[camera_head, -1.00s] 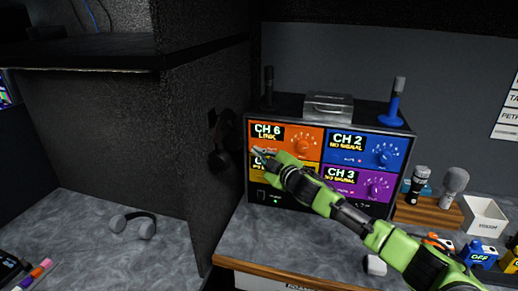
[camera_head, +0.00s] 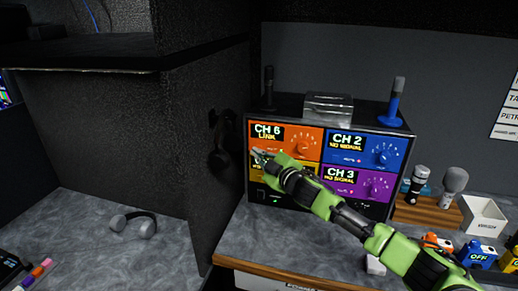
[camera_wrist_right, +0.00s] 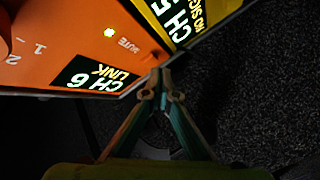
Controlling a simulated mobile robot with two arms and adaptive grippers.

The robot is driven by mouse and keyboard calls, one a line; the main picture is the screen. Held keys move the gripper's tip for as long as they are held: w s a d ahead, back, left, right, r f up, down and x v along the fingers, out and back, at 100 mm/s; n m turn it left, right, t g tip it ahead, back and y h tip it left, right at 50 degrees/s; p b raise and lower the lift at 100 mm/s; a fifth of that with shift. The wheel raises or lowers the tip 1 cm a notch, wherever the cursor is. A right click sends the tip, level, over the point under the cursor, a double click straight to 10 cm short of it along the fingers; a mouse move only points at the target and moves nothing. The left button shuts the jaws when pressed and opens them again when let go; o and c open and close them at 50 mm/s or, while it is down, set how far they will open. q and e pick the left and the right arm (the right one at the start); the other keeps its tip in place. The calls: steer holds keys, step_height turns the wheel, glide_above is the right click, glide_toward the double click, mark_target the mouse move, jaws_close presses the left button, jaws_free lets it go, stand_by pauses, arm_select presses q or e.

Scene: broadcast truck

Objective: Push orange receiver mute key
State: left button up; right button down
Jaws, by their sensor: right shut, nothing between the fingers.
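The orange receiver panel (camera_head: 272,140), marked CH 6 LINK, is the upper left of several coloured panels on a black rack. In the right wrist view the orange panel (camera_wrist_right: 60,40) fills the upper left. My right gripper (camera_head: 256,154) is shut and empty at the panel's lower left edge, by the border with the yellow panel. In the wrist view its fingertips (camera_wrist_right: 160,74) appear beside the panel edge, off the key; contact cannot be told. My left gripper is not in view.
The yellow panel (camera_wrist_right: 185,20) adjoins the orange one and is mostly hidden by my arm in the head view. A dark wall with a hanging black headset (camera_head: 219,155) stands close left. Microphones (camera_head: 454,182) and a white box (camera_head: 483,218) stand right.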

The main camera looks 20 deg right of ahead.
steer(key=s+a+p, duration=0.1)
steer(key=s+a, duration=0.2)
steer(key=s, duration=0.2)
steer(key=shift+a, duration=0.2)
stand_by(0.3)
